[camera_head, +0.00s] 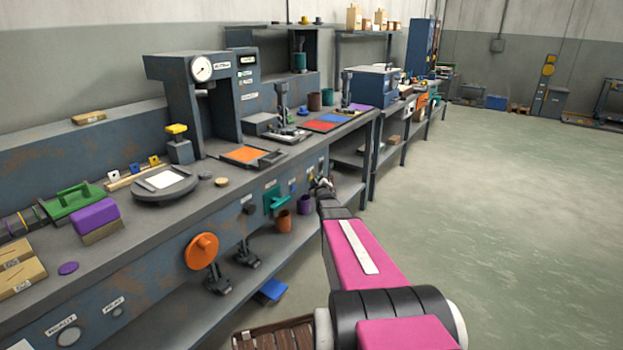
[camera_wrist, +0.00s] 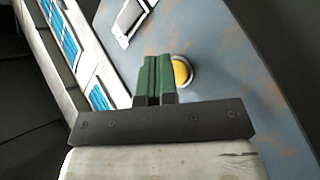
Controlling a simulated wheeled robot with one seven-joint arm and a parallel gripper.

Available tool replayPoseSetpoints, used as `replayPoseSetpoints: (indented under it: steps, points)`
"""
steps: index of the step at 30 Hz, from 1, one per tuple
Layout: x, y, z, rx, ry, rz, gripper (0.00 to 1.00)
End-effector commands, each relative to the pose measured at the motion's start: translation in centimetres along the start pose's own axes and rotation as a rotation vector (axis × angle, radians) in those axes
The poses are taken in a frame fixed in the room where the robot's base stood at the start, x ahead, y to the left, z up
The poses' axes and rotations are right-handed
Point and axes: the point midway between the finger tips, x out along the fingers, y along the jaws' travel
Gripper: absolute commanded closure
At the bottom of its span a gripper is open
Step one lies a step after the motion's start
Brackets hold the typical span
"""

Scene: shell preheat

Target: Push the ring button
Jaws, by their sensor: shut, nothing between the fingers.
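A round yellow button (camera_wrist: 181,71) with a pale ring around it sits on a worn blue-grey panel (camera_wrist: 225,60) in the wrist view. I take it to be the ring button. My gripper (camera_wrist: 156,60) is shut and empty. Its green fingertips are in front of the panel, just left of the button, and overlap its left edge in the picture. I cannot tell whether they touch it. In the head view my gripper (camera_head: 321,184) is small, beside the bench front. I cannot make out the yellow button there.
The long workbench (camera_head: 150,225) runs along the left. An orange disc (camera_head: 202,251), a green bracket (camera_head: 274,200) and a brown cup (camera_head: 284,221) are at its front. The floor (camera_head: 480,200) to the right is clear.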

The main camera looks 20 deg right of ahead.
Motion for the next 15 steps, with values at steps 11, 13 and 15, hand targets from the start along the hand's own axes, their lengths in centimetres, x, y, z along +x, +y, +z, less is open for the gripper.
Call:
replayPoseSetpoints:
  steps: [11, 13, 15]
  points:
    - [-0.48, 0.33, 0.32, 0.000, 0.000, 0.000, 1.00]
    - [-0.50, 0.34, 0.33, 0.000, 0.000, 0.000, 1.00]
    - [-0.67, 0.46, 0.42, 0.000, 0.000, 0.000, 1.00]
